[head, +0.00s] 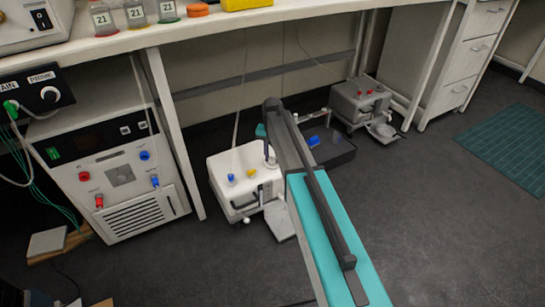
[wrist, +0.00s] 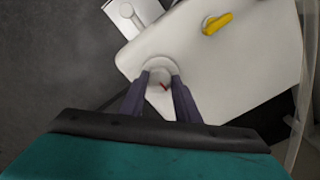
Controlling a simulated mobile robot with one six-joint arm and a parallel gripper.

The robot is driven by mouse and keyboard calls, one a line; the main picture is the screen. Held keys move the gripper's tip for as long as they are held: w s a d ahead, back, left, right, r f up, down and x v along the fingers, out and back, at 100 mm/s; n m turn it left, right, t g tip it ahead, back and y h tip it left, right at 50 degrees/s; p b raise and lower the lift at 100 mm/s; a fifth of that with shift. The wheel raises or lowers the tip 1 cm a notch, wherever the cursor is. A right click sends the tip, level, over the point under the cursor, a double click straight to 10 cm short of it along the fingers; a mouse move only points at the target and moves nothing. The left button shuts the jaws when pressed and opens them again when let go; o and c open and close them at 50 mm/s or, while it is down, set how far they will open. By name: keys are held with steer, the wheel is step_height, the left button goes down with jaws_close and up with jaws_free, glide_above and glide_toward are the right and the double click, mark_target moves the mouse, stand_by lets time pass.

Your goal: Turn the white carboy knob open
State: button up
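The white carboy (head: 238,180) is a boxy white unit on the floor, left of centre in the head view. Its white top (wrist: 235,70) fills much of the wrist view. A round white knob (wrist: 160,68) with a small red mark stands on this top near a corner. My gripper (wrist: 161,82) points at the knob, with one dark finger on each side of it. The fingers overlap the knob's edges, and I cannot tell whether they press on it. In the head view my arm hides the knob and most of my gripper.
A yellow lever (wrist: 216,23) sits on the same top. A grey unit (head: 358,102) stands behind right, past a dark tray (head: 332,150). A large white machine (head: 115,180) stands left.

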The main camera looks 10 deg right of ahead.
mark_target(273, 159)
steer(key=shift+r+n+p, duration=0.15)
steer(key=shift+n+p, duration=0.35)
steer(key=shift+p, duration=0.4)
steer(key=n+p, duration=0.2)
steer(key=p, duration=0.1)
steer(key=shift+r, duration=0.1)
steer(key=n+p, duration=0.5)
steer(key=p, duration=0.1)
steer(key=shift+n+p, duration=0.3)
steer(key=shift+p, duration=0.05)
steer(key=n+p, duration=0.4)
steer(key=n, duration=0.1)
steer(key=shift+f+n+p, duration=0.15)
steer(key=shift+n+p, duration=0.35)
steer(key=shift+n, duration=0.6)
steer(key=shift+f+n+p, duration=0.1)
steer(key=shift+n+p, duration=0.4)
steer(key=shift+n, duration=0.6)
steer(key=o, duration=1)
steer(key=shift+o, duration=0.2)
steer(key=shift+r, duration=0.1)
step_height(273, 159, up, 14)
steer(key=p, duration=0.1)
steer(key=shift+f, duration=0.2)
